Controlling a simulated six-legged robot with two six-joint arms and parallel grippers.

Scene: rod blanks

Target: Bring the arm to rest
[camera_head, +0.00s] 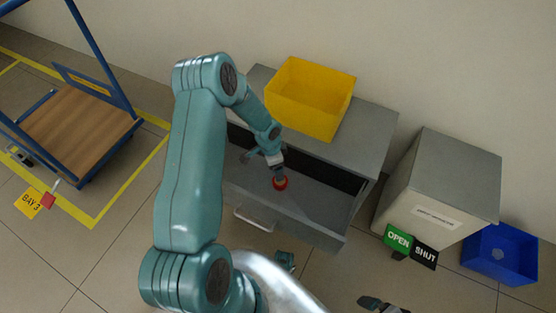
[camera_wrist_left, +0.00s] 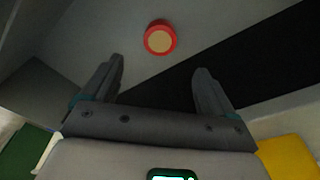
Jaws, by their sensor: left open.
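My left gripper (camera_head: 278,168) reaches down into an open grey drawer (camera_head: 315,215) in the head view. In the left wrist view the gripper (camera_wrist_left: 155,75) is open, with its two dark fingers apart and nothing between them. A round red piece with a tan end face (camera_wrist_left: 160,38) lies beyond the fingertips, apart from them. It also shows in the head view as a red round piece (camera_head: 281,184) inside the drawer, just below the gripper.
A yellow bin (camera_head: 310,98) stands on the grey cabinet (camera_head: 372,135) behind the drawer. To the right are a grey-topped box (camera_head: 455,168), OPEN (camera_head: 398,239) and SHUT (camera_head: 424,255) signs, and a blue bin (camera_head: 500,255). A blue-framed cart (camera_head: 75,125) stands at left.

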